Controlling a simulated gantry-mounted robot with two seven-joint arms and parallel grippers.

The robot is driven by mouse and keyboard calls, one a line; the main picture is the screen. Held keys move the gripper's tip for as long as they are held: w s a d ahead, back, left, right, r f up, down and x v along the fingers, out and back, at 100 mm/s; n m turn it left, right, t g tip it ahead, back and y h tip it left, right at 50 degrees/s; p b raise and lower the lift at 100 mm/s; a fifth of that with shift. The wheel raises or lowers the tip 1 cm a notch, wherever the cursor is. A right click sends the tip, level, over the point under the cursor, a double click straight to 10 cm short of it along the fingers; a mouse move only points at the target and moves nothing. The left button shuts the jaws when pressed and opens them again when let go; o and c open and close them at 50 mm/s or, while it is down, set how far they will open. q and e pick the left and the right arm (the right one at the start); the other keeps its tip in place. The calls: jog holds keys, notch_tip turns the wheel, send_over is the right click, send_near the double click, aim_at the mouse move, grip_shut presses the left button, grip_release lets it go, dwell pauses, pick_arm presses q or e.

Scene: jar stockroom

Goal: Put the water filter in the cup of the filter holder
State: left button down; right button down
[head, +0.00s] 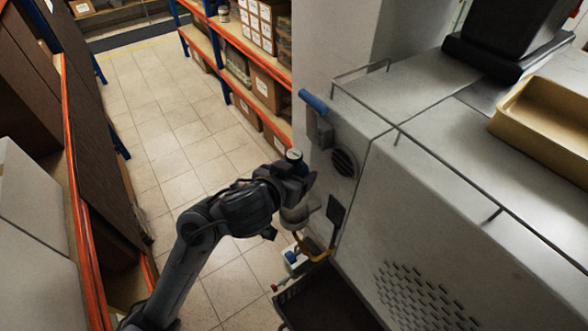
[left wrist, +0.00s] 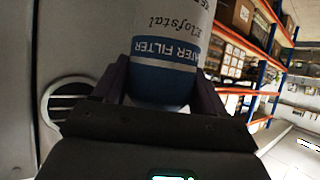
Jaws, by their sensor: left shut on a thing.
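My left gripper (head: 298,178) is shut on the water filter, beside the side wall of the pale machine. In the left wrist view the water filter (left wrist: 172,45) is a white cylinder with a blue lettered band, held between the two dark fingers (left wrist: 163,85). In the head view a small blue and white end (head: 294,155) shows above the gripper. A pale rounded piece (head: 298,214) shows just below it; I cannot tell whether it is the filter or the holder's cup. A dark plate (head: 335,211) and a yellow curved piece (head: 318,252) are close by. My right gripper is out of view.
The machine (head: 400,200) fills the right side, with a round vent (head: 344,162) and a blue-ended handle (head: 313,101). A dark open tray (head: 325,302) juts out below. Racks with boxes (head: 262,85) line the tiled aisle (head: 165,125). The aisle floor is clear.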

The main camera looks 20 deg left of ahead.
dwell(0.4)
pick_arm(q)
jog(key=shift+c, duration=0.3)
grip_release()
jog(key=shift+f, duration=0.15)
jog(key=shift+r, duration=0.25)
jog(key=shift+s+r+p, duration=0.2)
jog(key=shift+s+p, duration=0.1)
jog(key=shift+s, duration=0.05)
jog(key=p+v, duration=0.2)
jog(key=v, duration=0.4)
jog(key=shift+s, duration=0.3)
